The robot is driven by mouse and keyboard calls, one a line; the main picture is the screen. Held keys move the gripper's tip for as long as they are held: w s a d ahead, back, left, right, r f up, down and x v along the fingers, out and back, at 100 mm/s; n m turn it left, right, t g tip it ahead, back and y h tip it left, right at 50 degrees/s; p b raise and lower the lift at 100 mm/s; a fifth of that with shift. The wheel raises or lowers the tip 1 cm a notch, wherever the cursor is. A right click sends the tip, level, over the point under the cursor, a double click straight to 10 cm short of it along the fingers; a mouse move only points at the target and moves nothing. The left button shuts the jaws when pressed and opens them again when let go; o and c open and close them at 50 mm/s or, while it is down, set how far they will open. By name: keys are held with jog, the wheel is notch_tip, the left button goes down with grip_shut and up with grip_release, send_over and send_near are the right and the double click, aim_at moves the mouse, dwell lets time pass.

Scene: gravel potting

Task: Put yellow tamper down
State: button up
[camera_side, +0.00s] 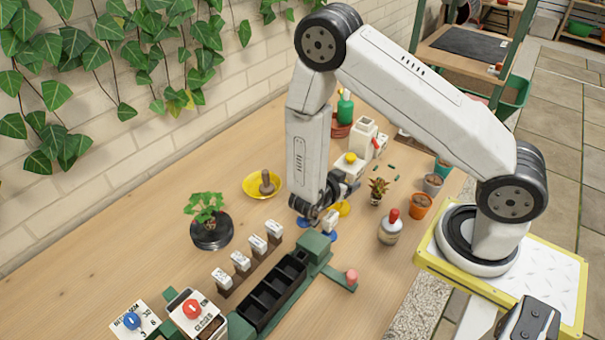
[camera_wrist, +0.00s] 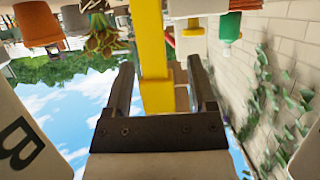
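In the side view my gripper (camera_side: 333,208) points down low over the table, just behind the far end of the green-framed tray. In the wrist view a yellow upright piece (camera_wrist: 155,62), which looks like the tamper, stands between the two dark fingers of my gripper (camera_wrist: 160,85). A pale strip shows between it and the right finger, so I cannot tell whether both fingers touch it. The tamper's lower end is not clear.
The green-framed tray with black compartments (camera_side: 272,293) is in front, with several white-topped blocks (camera_side: 241,262) beside it. A yellow dish (camera_side: 252,190) holds a grey-brown knobbed object. A black pot (camera_side: 211,235) stands left, a red-capped bottle (camera_side: 390,228) and orange pot (camera_side: 420,208) right.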

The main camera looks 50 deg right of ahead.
jog(key=shift+r, duration=0.1)
dwell(0.3)
jog(key=shift+a+r, duration=0.1)
jog(key=shift+a, duration=0.05)
jog(key=v, duration=0.2)
jog(key=shift+a+r, duration=0.1)
jog(key=shift+a, duration=0.15)
jog(key=shift+a+r, duration=0.1)
jog(key=shift+r, duration=3.4)
